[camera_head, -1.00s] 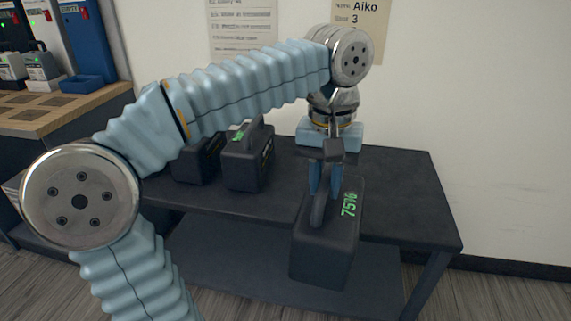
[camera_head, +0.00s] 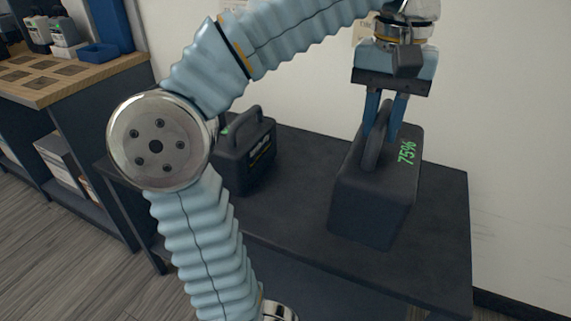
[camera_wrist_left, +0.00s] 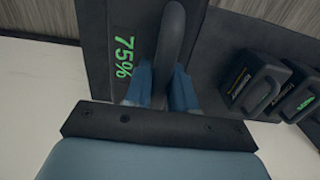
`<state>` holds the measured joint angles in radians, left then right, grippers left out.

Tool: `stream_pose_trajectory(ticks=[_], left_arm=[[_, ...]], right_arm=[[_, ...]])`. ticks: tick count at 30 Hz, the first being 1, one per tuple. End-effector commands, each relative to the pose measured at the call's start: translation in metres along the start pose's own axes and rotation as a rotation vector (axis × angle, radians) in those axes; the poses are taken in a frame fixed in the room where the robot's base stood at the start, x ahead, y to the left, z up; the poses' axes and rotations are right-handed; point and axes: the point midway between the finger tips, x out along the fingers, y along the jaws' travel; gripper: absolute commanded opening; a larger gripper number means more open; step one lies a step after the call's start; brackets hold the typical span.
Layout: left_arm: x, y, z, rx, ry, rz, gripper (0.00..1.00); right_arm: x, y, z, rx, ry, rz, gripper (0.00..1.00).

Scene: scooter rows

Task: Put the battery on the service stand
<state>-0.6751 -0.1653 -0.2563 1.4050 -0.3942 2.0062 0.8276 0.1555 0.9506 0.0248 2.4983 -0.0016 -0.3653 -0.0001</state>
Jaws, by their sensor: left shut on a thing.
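A dark grey battery (camera_head: 373,205) with a top handle and a green "75%" marking is at the right in the head view. My left gripper (camera_head: 382,137) is shut on its handle from above. The battery hangs upright over or at the dark table; I cannot tell whether its bottom touches the top. In the left wrist view the gripper (camera_wrist_left: 164,97) holds the handle, with the "75%" face of the battery (camera_wrist_left: 98,40) beside it. I cannot single out the service stand by any label. My right gripper is not in view.
A dark table (camera_head: 290,215) with a lower shelf carries another handled battery (camera_head: 246,160) left of the held one. In the left wrist view two batteries (camera_wrist_left: 252,82) stand to the right. A wooden-topped bench (camera_head: 75,75) with square recesses and a blue tray (camera_head: 98,52) is at left.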

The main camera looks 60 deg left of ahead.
Motion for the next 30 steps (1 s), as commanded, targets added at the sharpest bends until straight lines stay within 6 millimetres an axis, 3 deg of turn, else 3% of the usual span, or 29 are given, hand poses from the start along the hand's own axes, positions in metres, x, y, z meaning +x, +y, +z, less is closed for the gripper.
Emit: stream_pose_trajectory(ticks=[10, 19, 23, 30], left_arm=[[0.000, 0.051, 0.013, 0.001, 0.003, 0.035, 0.00], [0.001, 0.062, 0.014, 0.001, 0.000, 0.044, 0.00], [0.007, 0.062, 0.000, 0.000, -0.001, 0.044, 0.00], [0.026, 0.060, -0.043, -0.002, -0.001, 0.043, 0.00]], right_arm=[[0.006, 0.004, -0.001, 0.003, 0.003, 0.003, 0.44], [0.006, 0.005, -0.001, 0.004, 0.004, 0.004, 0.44], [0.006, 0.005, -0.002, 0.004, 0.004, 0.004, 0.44], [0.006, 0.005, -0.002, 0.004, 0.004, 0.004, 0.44]])
